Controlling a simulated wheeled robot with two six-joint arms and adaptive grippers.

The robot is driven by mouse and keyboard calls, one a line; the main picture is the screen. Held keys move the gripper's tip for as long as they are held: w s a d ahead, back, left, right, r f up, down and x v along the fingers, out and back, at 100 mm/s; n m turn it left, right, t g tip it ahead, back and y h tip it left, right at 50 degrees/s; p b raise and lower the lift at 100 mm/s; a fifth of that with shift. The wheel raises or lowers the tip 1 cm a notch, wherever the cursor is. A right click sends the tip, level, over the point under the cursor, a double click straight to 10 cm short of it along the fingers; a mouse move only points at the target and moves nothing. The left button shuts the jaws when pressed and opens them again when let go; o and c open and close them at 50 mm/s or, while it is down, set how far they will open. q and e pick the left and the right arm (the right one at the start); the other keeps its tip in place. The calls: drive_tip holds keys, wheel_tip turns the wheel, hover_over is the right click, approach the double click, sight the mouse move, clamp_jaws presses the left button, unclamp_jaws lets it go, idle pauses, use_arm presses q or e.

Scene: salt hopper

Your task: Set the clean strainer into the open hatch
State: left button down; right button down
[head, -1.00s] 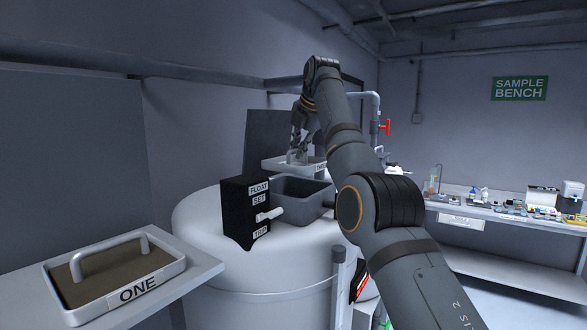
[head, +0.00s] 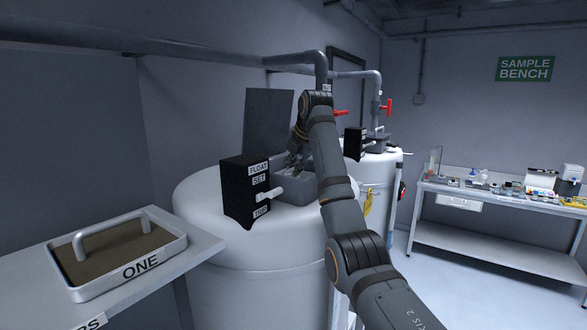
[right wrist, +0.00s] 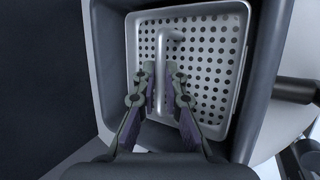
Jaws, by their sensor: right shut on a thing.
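My right gripper (head: 294,160) is shut on the handle of a clean strainer, a pale square tray with a perforated floor (right wrist: 212,60). In the right wrist view the fingers (right wrist: 163,90) close around the upright handle bar. The strainer lies within the dark walls of the open hatch (right wrist: 107,85); I cannot tell whether it rests on the bottom. In the head view the grey hatch box (head: 297,196) sits on the white tank, its lid (head: 266,120) raised behind. My right arm and gripper hide much of the strainer there. My left gripper is out of view.
A black FLOAT box (head: 240,192) with a white lever stands just left of the hatch. A strainer marked ONE (head: 130,265), filled with brown matter, sits on the left shelf (head: 200,250). A second tank with red-handled pipework and the sample bench (head: 480,200) stand to the right.

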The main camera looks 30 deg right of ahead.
drive_tip(key=shift+w, duration=0.25)
drive_tip(key=shift+w+d+f, duration=0.1)
drive_tip(key=shift+f, duration=0.45)
drive_tip(key=c, duration=1.4)
unclamp_jaws()
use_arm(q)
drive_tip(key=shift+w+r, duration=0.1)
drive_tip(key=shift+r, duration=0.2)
use_arm(e)
drive_tip(key=shift+r, duration=0.1)
